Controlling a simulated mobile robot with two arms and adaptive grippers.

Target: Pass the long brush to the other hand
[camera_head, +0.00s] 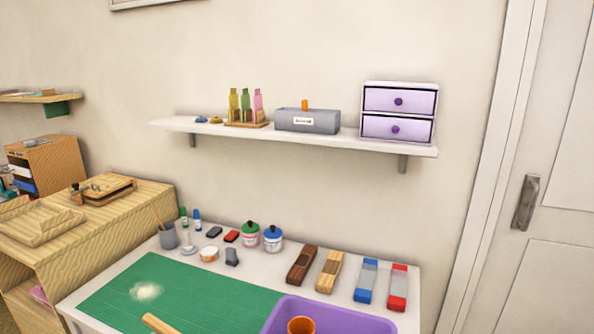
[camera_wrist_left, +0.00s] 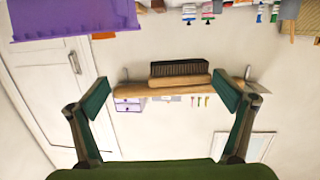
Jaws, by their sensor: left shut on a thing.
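The long brush (camera_wrist_left: 178,83) shows in the left wrist view, with a light wooden body and a row of dark bristles. It lies crosswise between the two green-tipped fingers of my left gripper (camera_wrist_left: 166,94), which is shut on it. In the head view, the end of a light wooden stick (camera_head: 158,324) enters at the bottom edge over the green mat; I cannot tell for sure that it is the brush. My left gripper is outside the head view. My right gripper is in neither view.
The white table with a green cutting mat (camera_head: 200,299) holds ink bottles (camera_head: 272,238), stamps and blocks. A purple tray (camera_head: 345,318) with an orange cup (camera_head: 301,325) stands at its front right. A wall shelf (camera_head: 345,138) bears a purple drawer box (camera_head: 399,112).

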